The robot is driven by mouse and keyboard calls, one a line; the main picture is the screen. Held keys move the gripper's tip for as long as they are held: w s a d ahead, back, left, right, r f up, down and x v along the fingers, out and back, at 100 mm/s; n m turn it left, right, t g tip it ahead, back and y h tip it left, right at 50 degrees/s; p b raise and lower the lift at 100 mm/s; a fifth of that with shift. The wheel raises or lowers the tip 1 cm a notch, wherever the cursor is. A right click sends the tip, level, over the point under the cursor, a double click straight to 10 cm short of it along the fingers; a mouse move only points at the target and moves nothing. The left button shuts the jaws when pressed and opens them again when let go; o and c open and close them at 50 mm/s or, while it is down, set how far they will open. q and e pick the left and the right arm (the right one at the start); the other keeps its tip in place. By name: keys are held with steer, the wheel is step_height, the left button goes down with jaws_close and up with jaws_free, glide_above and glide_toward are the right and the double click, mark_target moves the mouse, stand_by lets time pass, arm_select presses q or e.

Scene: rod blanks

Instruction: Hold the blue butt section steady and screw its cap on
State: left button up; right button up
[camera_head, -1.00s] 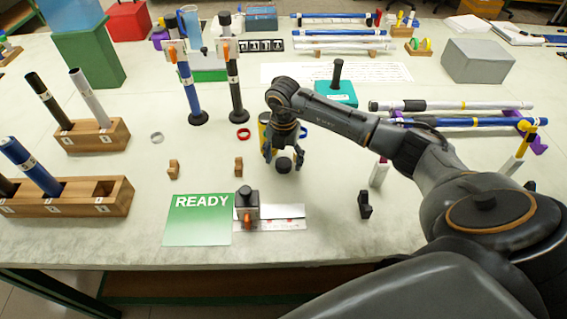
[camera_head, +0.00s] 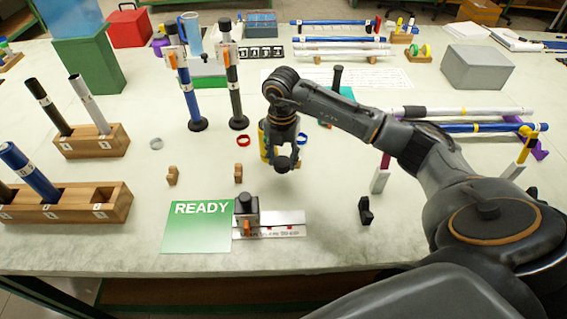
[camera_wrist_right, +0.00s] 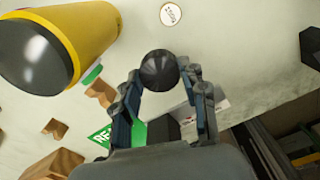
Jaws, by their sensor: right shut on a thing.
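My right gripper (camera_head: 284,158) is shut on a small round black cap (camera_wrist_right: 160,70) near the middle of the table. In the right wrist view, the cap sits between the two fingertips; I cannot tell how far it is above the table. A blue butt section (camera_head: 188,92) stands upright at the back left, in a round black foot with an orange clamp (camera_head: 173,60) near its top. Another blue tube (camera_head: 32,170) leans in a wooden block at the left. My left gripper is not in view.
A yellow cylinder (camera_wrist_right: 88,35) stands close beside the right gripper. A dark upright tube (camera_head: 236,85) is clamped beside the blue one. A green READY panel (camera_head: 197,235) and a small black device (camera_head: 246,210) lie in front.

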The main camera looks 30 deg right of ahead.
steer(key=s+a+r+b, duration=0.1)
steer(key=s+a+r, duration=0.7)
steer(key=a, duration=0.1)
steer(key=shift+s+b, duration=0.35)
